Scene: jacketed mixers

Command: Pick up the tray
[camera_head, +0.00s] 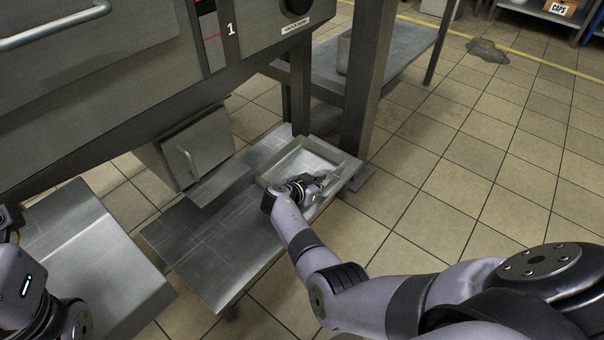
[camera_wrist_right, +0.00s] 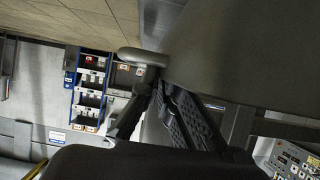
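The tray (camera_head: 354,166) is a shallow, light grey metal pan with raised walls. It rests on the far right part of a low steel table in the head view and looks empty. My right gripper (camera_head: 322,186) is at the tray's near right side, low and close to its rim. In the right wrist view, my dark ribbed fingers (camera_wrist_right: 158,88) reach up beside a large grey surface with a rounded lip, probably the tray. Whether the fingers close on the rim is unclear. My left arm shows at the lower left; its fingers are out of frame.
The low table (camera_head: 215,255) is clear to the left of the tray. A large steel machine (camera_head: 110,100) overhangs it, with a handled box (camera_head: 195,150) beneath. Tiled floor (camera_head: 440,200) is open to the right.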

